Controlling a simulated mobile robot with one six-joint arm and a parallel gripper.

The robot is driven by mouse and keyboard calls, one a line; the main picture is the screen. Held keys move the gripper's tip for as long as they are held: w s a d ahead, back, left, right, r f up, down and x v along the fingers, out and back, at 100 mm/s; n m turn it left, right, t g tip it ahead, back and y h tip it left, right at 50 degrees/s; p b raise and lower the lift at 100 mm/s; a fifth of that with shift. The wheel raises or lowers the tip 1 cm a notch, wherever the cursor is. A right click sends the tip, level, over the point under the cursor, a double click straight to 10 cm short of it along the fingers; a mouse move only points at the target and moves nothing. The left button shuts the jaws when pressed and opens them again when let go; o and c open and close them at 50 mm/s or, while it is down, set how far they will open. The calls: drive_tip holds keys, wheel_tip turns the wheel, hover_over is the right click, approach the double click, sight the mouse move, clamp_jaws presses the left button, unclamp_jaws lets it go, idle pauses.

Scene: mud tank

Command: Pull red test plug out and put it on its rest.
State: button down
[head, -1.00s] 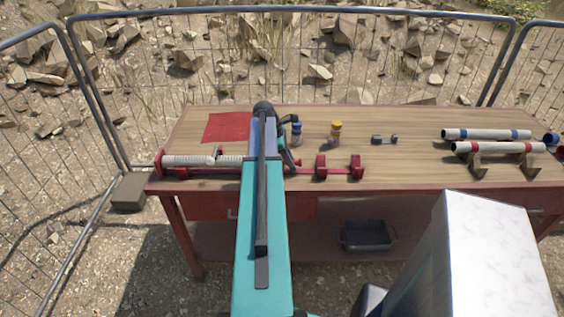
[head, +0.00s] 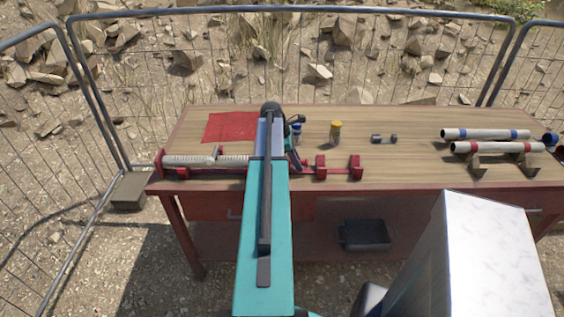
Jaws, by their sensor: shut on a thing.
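My gripper (head: 293,146), mostly behind my arm, is over the red clamp rig near the front of the bench. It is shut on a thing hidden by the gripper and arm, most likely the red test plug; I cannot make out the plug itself. A pale ribbed pipe (head: 188,160) lies in the left part of the red rig (head: 342,174); its right end is hidden behind my arm. A small dark rest-like piece (head: 384,139) stands empty right of the middle; I cannot tell whether it is the plug's rest.
A blue-capped piece (head: 297,129) stands close behind my gripper, and a yellow-capped one (head: 336,132) to its right. A red sheet (head: 228,127) lies at left. Two white pipes, one blue-banded (head: 480,134), one red-banded (head: 500,147), lie at right. Mesh fencing (head: 350,60) encloses the bench.

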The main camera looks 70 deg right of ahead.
drive_tip(key=shift+s+d, duration=0.2)
drive_tip(key=shift+s, duration=0.25)
drive_tip(key=shift+r, duration=0.15)
drive_tip(key=shift+r+p, duration=2.9)
drive_tip(key=shift+r, duration=0.75)
